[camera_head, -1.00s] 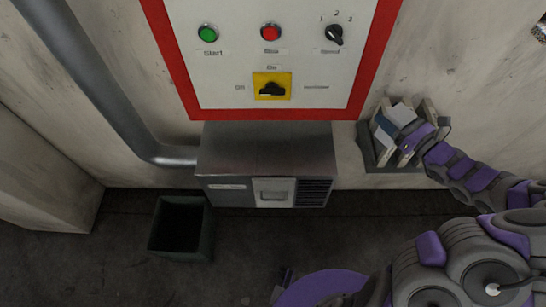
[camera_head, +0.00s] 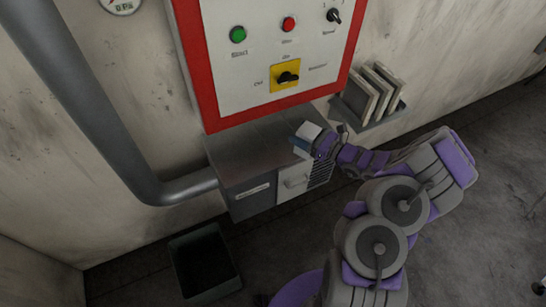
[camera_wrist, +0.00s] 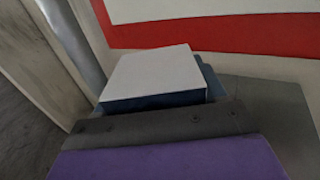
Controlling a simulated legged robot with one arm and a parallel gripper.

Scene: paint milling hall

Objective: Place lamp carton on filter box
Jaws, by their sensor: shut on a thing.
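The lamp carton (camera_head: 308,133) is a small box with a white face and blue sides. My gripper (camera_head: 316,145) is shut on it and holds it over the right part of the filter box's top. In the wrist view the carton (camera_wrist: 152,75) sticks out beyond my gripper (camera_wrist: 155,122). The filter box (camera_head: 240,150) is a grey metal box below the control panel, with a label, a handle plate and vent slots on its front. Its grey top (camera_wrist: 265,105) shows at the right in the wrist view. I cannot tell whether the carton touches the top.
The red-framed control panel (camera_head: 265,45) rises right behind the filter box. A wall rack (camera_head: 372,119) with several upright pale boards is to the right. A grey pipe (camera_head: 95,110) runs at the left. A dark open bin (camera_head: 205,262) stands on the floor.

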